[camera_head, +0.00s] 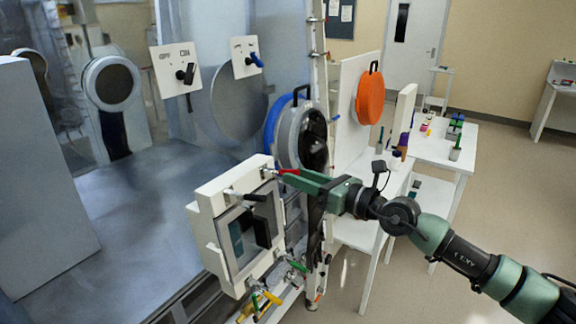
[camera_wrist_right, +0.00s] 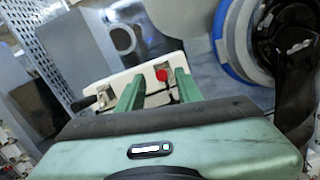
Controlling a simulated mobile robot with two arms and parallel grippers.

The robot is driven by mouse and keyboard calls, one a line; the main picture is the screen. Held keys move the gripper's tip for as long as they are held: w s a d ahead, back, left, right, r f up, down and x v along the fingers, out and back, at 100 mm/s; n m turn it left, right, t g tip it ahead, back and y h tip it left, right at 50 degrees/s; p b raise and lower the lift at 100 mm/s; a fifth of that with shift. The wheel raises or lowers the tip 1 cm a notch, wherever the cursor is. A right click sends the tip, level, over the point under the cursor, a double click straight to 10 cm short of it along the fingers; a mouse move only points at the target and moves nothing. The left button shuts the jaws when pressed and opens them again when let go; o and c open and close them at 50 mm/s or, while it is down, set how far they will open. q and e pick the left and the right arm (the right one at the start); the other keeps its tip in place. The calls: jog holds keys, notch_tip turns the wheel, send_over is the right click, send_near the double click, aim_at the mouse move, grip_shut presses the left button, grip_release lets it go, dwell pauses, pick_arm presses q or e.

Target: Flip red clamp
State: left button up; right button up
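The red clamp (camera_head: 290,171) is at the top right corner of the white framed box door (camera_head: 207,203) in the head view. In the right wrist view the red clamp (camera_wrist_right: 162,75) shows as a rounded red end between my two green fingers. My right gripper (camera_head: 284,177) is at the clamp. The wrist view shows its fingers (camera_wrist_right: 158,84) apart, one on each side of the red end, with a gap visible; contact cannot be told. In the head view the fingers partly hide the clamp. My left gripper is not in view.
A black-handled clamp (camera_head: 252,196) is on the same frame. Green (camera_head: 298,266) and yellow (camera_head: 271,297) handles sit below it. A round port with a blue ring (camera_head: 270,128) is just behind my right gripper. White tables (camera_head: 432,150) with small items stand to the right.

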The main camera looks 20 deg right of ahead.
jog(key=p+x, duration=0.1)
jog(key=x, duration=0.3)
jog(key=shift+w+d+f, duration=0.1)
jog(key=shift+d+f, duration=0.05)
grip_shut()
dwell(1.3)
